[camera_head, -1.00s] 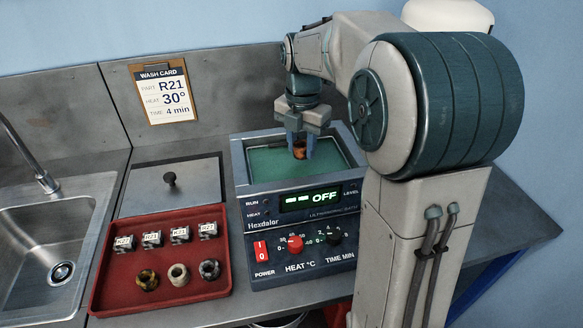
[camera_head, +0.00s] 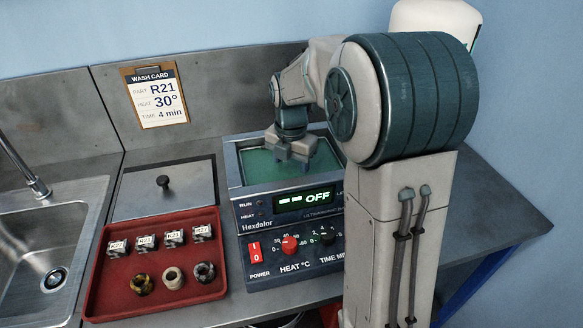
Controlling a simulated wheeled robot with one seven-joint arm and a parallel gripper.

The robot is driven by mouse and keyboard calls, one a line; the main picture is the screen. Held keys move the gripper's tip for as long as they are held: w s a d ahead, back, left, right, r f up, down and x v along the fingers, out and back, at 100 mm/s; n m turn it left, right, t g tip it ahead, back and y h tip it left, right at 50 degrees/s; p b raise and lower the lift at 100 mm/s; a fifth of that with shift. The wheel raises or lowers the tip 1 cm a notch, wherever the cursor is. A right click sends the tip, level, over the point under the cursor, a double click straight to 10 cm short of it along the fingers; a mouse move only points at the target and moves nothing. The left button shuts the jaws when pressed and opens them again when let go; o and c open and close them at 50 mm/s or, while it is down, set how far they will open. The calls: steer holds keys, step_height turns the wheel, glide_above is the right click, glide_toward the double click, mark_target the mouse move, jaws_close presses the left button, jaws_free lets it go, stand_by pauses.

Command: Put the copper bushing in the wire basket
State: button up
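My gripper (camera_head: 291,158) points down into the ultrasonic bath (camera_head: 232,172), over its green liquid (camera_head: 262,168). Its fingers show only as short stubs at the liquid, their tips hidden. I cannot tell whether they are open or shut. The copper bushing is not visible now; it showed between the fingers a second ago. I cannot make out the wire basket in the bath.
A red tray (camera_head: 112,283) holds several small labelled blocks and three rings. A lid with a black knob (camera_head: 164,182) lies behind it. The sink (camera_head: 25,245) is at left. The bath's display (camera_head: 305,198) reads OFF. A wash card (camera_head: 155,95) hangs behind.

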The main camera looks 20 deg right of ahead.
mark_target(291, 170)
step_height(291, 170, up, 12)
steer(key=s+m, duration=0.3)
steer(key=m, duration=0.1)
steer(key=s+f+m+t, duration=0.1)
steer(key=s+m, duration=0.2)
steer(key=m, duration=0.1)
steer(key=s+m, duration=0.3)
steer(key=m, duration=0.1)
steer(key=shift+s+f, duration=0.35)
steer(key=s+f+m+t, duration=0.2)
steer(key=s+f+m, duration=0.4)
steer(key=s+m, duration=0.5)
steer(key=shift+s+f+m, duration=0.15)
steer(key=shift+f+m, duration=0.2)
steer(key=shift+m, duration=1.65)
